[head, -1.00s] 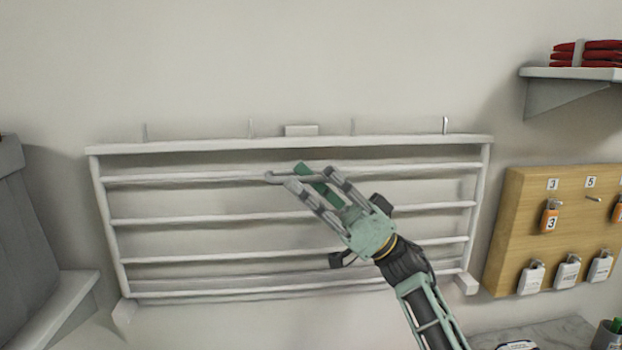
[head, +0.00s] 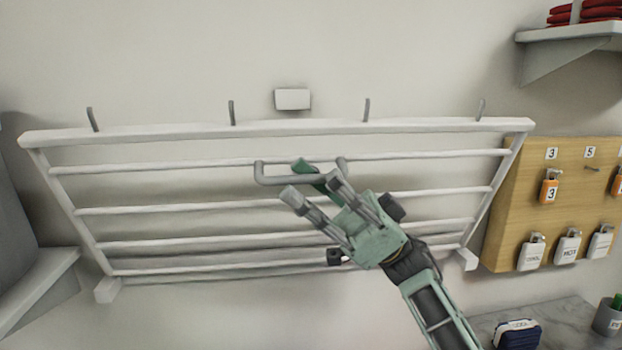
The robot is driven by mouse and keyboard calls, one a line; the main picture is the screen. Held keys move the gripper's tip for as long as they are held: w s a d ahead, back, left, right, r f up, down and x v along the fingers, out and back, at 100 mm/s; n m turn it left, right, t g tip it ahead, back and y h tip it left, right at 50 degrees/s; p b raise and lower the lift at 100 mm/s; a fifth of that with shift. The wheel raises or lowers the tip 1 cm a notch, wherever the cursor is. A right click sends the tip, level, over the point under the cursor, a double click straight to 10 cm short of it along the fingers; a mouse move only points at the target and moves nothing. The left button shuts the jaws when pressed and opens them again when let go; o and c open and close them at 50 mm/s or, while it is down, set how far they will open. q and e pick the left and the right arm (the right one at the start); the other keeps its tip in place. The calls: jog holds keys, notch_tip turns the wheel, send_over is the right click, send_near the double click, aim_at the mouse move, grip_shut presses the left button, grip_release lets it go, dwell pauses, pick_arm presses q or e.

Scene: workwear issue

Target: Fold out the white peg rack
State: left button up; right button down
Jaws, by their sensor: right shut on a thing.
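The white peg rack (head: 150,207) fills the middle of the head view. It is tilted out from the wall, its top rail (head: 180,131) nearer to me than its bottom edge. Several grey pegs stand along the top rail. A grey handle (head: 285,181) sits at the front of the upper bars. My right gripper (head: 310,180) is at this handle, its fingers shut on it; the fingers partly hide the handle's right part. My left gripper is not in view.
A small white block (head: 292,99) is on the wall above the rack. A shelf with red folded items (head: 585,14) is at upper right. A grey shelf (head: 40,285) is at lower left.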

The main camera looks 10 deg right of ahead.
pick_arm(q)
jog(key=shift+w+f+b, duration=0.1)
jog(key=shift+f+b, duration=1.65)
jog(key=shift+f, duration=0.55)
pick_arm(e)
jog(key=s+f+n+g+h, duration=0.2)
jog(key=s+f+n+g, duration=0.2)
jog(key=n, duration=0.1)
jog(key=shift+s+a+g, duration=0.15)
jog(key=shift+s+g, duration=0.15)
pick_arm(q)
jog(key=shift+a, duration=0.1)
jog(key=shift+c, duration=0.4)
